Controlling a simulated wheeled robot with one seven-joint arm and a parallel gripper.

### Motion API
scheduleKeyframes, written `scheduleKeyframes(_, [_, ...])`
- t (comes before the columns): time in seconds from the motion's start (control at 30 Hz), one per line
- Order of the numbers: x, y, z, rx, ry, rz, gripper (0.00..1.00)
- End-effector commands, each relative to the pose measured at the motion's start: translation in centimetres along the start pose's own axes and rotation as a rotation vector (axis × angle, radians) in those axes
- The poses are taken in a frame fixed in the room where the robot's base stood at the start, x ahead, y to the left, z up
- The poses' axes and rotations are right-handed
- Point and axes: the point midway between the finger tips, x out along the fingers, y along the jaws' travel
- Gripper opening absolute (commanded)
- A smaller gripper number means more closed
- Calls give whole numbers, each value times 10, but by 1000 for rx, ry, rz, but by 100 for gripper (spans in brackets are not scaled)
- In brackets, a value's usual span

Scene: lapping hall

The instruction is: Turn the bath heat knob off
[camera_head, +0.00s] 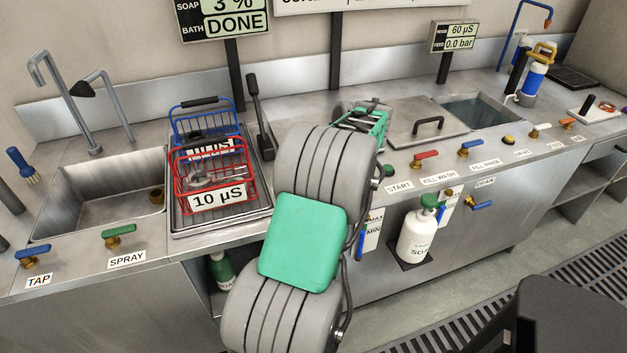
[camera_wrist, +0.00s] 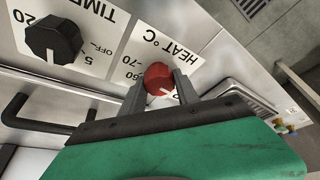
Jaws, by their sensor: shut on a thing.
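The bath heat knob (camera_wrist: 157,76) is red and round in the wrist view. It sits on a white dial plate (camera_wrist: 150,40) marked HEAT °C, with a 70 legible to its left. My gripper (camera_wrist: 161,85) has one grey finger on each side of the knob and is shut on it. Part of the scale below the knob is hidden by the fingers and the green gripper body. I cannot tell which mark the knob points at. In the head view my own arm hides the knob and the gripper.
A black TIME knob (camera_wrist: 54,39) is left of the heat knob, and a black bar handle (camera_wrist: 28,115) lies below it. In the head view, red (camera_head: 213,177) and blue (camera_head: 206,129) baskets stand on the counter left of my arm. A display (camera_head: 224,17) reads bath DONE.

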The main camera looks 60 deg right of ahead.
Motion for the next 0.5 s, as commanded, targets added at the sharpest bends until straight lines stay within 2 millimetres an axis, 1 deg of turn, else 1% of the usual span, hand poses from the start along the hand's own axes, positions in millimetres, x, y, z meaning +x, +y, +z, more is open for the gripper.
scheduleKeyframes(0.47, [-1,1,0,-14,0,-3,0])
scheduleKeyframes(0.5, [-1,1,0,-14,0,-3,40])
